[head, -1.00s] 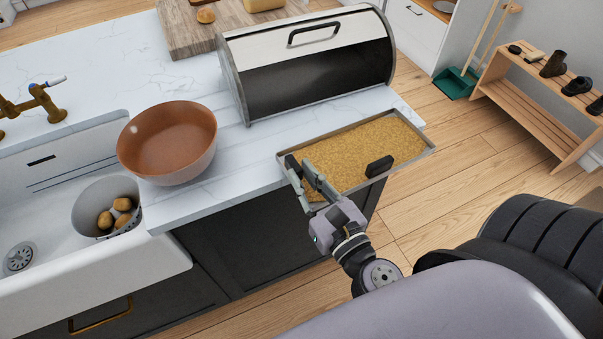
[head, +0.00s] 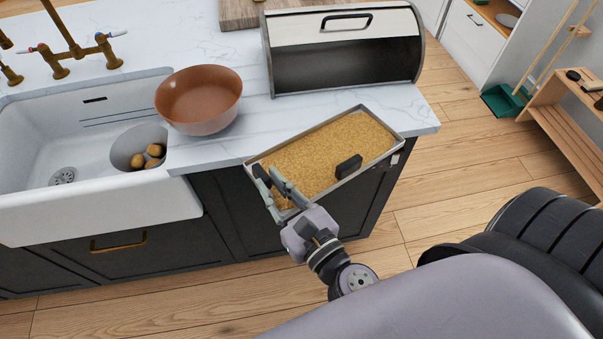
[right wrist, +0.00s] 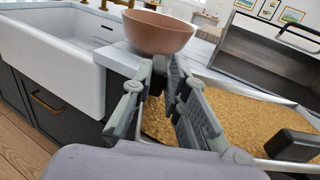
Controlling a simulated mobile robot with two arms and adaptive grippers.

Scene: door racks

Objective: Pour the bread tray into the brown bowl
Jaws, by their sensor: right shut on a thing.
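The bread tray (head: 318,165) is a shallow grey metal tray filled with golden crumbs, with a dark block on its near rim. My right gripper (head: 268,182) is shut on the tray's left near corner and holds it out by the counter's front edge. The tray looks about level. The right wrist view shows the gripper (right wrist: 165,85) and the crumb-filled tray (right wrist: 262,118) to its right. The brown bowl (head: 200,101) stands upright on the counter, up and left of the tray, apart from it. In the wrist view the bowl (right wrist: 157,32) is beyond the fingers. My left gripper is out of sight.
An open bread box (head: 345,62) stands on the counter behind the tray. A white sink (head: 95,205) with a grey colander (head: 126,148) holding potatoes is at left. Wooden floor (head: 470,200) lies clear to the right, with a rack (head: 565,135) beyond.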

